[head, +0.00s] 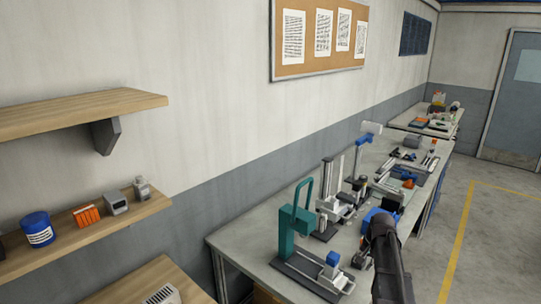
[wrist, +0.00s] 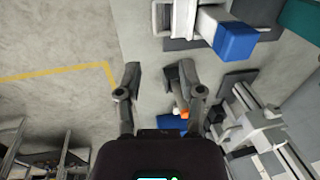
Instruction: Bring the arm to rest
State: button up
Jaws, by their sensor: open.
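My gripper (wrist: 159,78) is in the wrist view, with its two dark fingers spread apart and nothing held between them. It points down over the edge of the grey workbench (wrist: 140,35), with the concrete floor to the left. My dark arm (head: 388,255) shows in the head view at the lower right, reaching over the near part of the bench. The arm hides part of the bench top, and the fingers cannot be made out clearly there.
A teal stand (head: 287,232) and a grey upright device (head: 328,195) are on the bench left of my arm. A blue block (wrist: 236,42) tops a device near the fingers. Shelves (head: 70,232) hang at the left. Open floor (head: 495,235) lies to the right.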

jog(key=s+a+f+n+g+h+b, duration=0.1)
jog(key=s+a+n, duration=0.7)
jog(key=s+a, duration=0.8)
jog(key=a, duration=0.4)
jog(key=shift+f+n+g+h, duration=0.3)
jog(key=shift+f, duration=0.1)
dwell(1.2)
